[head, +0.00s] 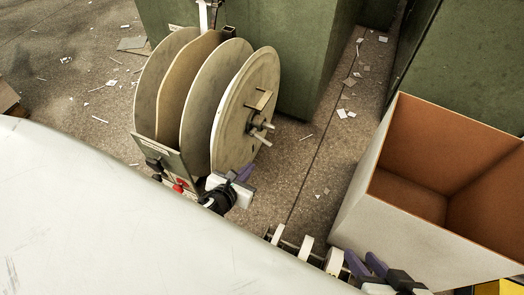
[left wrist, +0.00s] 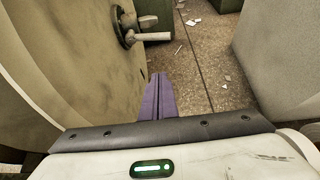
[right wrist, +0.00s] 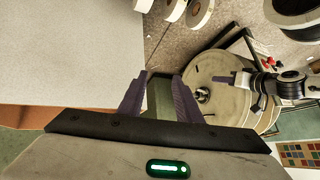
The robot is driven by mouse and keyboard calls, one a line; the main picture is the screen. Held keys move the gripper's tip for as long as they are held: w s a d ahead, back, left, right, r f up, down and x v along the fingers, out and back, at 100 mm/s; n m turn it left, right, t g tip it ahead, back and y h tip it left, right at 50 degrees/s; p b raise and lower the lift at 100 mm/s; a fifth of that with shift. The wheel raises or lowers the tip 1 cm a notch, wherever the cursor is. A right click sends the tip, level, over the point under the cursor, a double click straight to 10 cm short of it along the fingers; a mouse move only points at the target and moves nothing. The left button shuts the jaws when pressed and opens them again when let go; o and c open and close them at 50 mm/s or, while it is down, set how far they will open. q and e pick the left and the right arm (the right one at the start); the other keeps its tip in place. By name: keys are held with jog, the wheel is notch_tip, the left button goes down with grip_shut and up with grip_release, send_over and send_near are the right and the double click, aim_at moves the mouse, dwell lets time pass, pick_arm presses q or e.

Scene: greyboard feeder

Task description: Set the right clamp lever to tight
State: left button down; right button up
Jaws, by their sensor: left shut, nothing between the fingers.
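The feeder's right-hand disc (head: 232,128) is a large pale round plate at the end of a row of discs. The right clamp lever (head: 259,128) sits at its centre, a grey hub with short bars; it also shows in the left wrist view (left wrist: 150,36). My left gripper (head: 244,172) is shut and empty, below the lever and close to the disc's lower edge. In the left wrist view its purple fingers (left wrist: 156,88) are together, apart from the lever. My right gripper (head: 365,265) is open and empty near the bottom right, far from the lever; its fingers (right wrist: 160,92) stand apart.
A control panel with a red knob (head: 179,186) is left of my left gripper. A white box (head: 385,150) with an orange inside stands at right. Small white rolls (head: 306,248) lie near the bottom. A green cabinet (head: 285,60) stands behind. Paper scraps litter the floor.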

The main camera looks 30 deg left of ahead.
aim_at(262, 138)
pick_arm(q)
jog(key=shift+r, duration=0.1)
